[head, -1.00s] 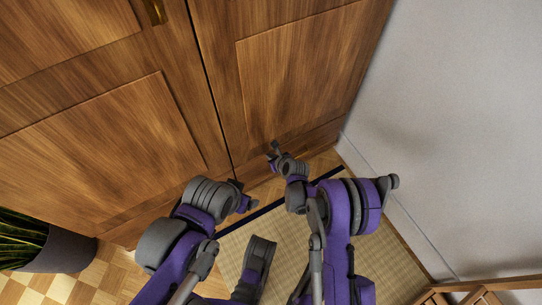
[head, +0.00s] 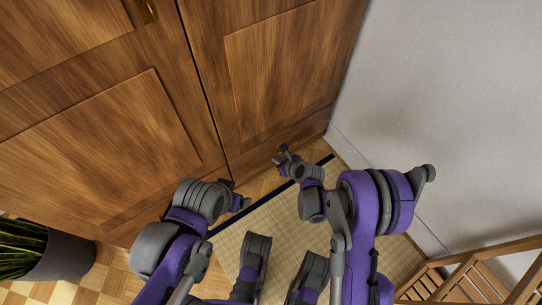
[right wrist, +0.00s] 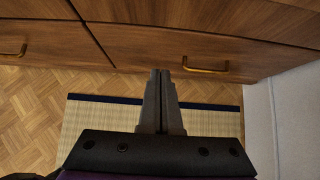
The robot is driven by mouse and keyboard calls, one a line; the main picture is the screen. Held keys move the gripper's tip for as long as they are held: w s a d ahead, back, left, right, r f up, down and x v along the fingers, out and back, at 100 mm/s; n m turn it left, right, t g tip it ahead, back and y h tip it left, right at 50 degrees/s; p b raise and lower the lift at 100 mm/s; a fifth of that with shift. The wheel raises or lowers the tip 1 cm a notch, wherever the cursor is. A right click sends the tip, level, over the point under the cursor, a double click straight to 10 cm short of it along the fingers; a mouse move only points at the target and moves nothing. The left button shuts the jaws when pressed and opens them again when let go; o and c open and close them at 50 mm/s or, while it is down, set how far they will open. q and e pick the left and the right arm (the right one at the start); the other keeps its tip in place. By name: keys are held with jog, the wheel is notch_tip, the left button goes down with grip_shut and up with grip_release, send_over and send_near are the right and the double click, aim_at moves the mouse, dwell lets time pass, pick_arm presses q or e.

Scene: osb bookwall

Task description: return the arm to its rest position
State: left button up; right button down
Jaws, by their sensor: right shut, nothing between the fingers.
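My right gripper (head: 284,154) is at the end of the purple and grey right arm, in front of the lower part of the wooden cabinet (head: 270,80). In the right wrist view its two fingers (right wrist: 159,75) are pressed together with nothing between them, above the mat and pointing toward the cabinet's base. My left arm (head: 190,225) is folded at lower left in the head view. The left gripper's fingers cannot be made out clearly.
A straw mat (head: 285,235) with a dark edge lies on the parquet floor. A grey wall (head: 460,110) stands at the right, with a wooden slatted piece (head: 470,280) below. A potted plant (head: 60,255) stands at lower left. Brass handles (right wrist: 206,67) show on the cabinet.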

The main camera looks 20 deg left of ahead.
pick_arm(q)
jog(key=shift+r, duration=0.15)
pick_arm(e)
jog(key=shift+s+d+r, duration=0.3)
jog(key=shift+d+r, duration=0.1)
jog(key=shift+r, duration=0.05)
jog(key=s+d+r+n+h, duration=0.2)
jog(key=s+d+r+n, duration=0.1)
jog(key=d+r+n, duration=0.4)
jog(key=s+d+r+n+h, duration=0.1)
jog(key=s+d+r+n, duration=0.3)
jog(key=d+r, duration=0.6)
jog(key=s+d+r+n+g+h, duration=0.1)
jog(key=s+d+r+n+h, duration=0.15)
jog(key=s+d+n, duration=0.55)
jog(key=s+d+r+n+h, duration=0.25)
jog(key=s+d+n, duration=0.25)
jog(key=s+n, duration=0.3)
pick_arm(q)
notch_tip(320, 180, up, 25)
jog(key=w+t+p, duration=0.1)
jog(key=p, duration=2.1)
jog(key=shift+w+r, duration=0.15)
pick_arm(e)
notch_tip(320, 180, up, 25)
jog(key=m+y, duration=0.1)
jog(key=shift+w+t, duration=0.25)
jog(key=shift+t, duration=0.15)
